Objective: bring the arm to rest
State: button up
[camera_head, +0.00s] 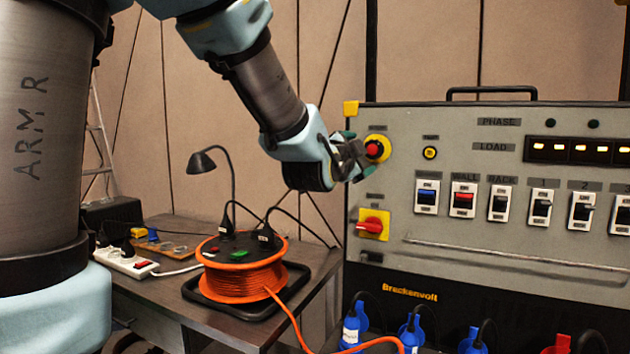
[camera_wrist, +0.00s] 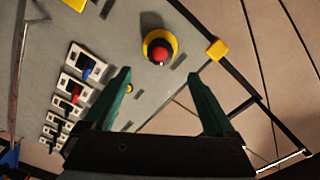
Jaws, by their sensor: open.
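My gripper (camera_head: 350,155) is at the upper left of the grey power panel (camera_head: 400,200), close to a red emergency button on a yellow ring (camera_head: 376,149). In the wrist view its two green fingers (camera_wrist: 162,95) are spread with nothing between them. The red button (camera_wrist: 160,52) shows beyond the fingertips, apart from them. My arm reaches in from the upper left, bent downward to the gripper. In the head view the near finger overlaps the button's left edge, so the exact gap is hard to judge.
A red rotary switch on a yellow plate (camera_head: 373,224) sits below the button. Rocker switches (camera_head: 464,200) line the panel. To the left, a table (camera_head: 245,320) holds an orange cable reel (camera_head: 241,270), a power strip (camera_head: 126,262) and a black lamp (camera_head: 203,162). Blue plugs (camera_head: 411,332) hang below.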

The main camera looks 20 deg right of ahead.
jog(key=w+a+f+n+g+y+p, duration=0.1)
jog(key=w+a+f+n+g+y, duration=0.1)
jog(key=a+f+n+y, duration=0.4)
jog(key=w+a+f+n+g+y+p, duration=0.1)
jog(key=w+a+f+n+g, duration=0.1)
jog(key=a+f, duration=0.75)
jog(key=s+a+f+n+g+y, duration=0.1)
jog(key=s+a+f+n+g, duration=0.1)
jog(key=a, duration=0.5)
jog(key=s+a+f+n+g+y, duration=0.2)
jog(key=s+a+f+n+g, duration=0.1)
jog(key=s+a, duration=0.4)
jog(key=s+a+f+n+g+y+p, duration=0.1)
jog(key=s+a+f+n+g+y, duration=0.1)
jog(key=s+a+f+n, duration=0.2)
jog(key=s+a+n, duration=0.1)
jog(key=a+n, duration=0.1)
jog(key=shift+s+a+f+g, duration=0.25)
jog(key=shift+a+f+g, duration=0.05)
jog(key=shift+a+f, duration=0.1)
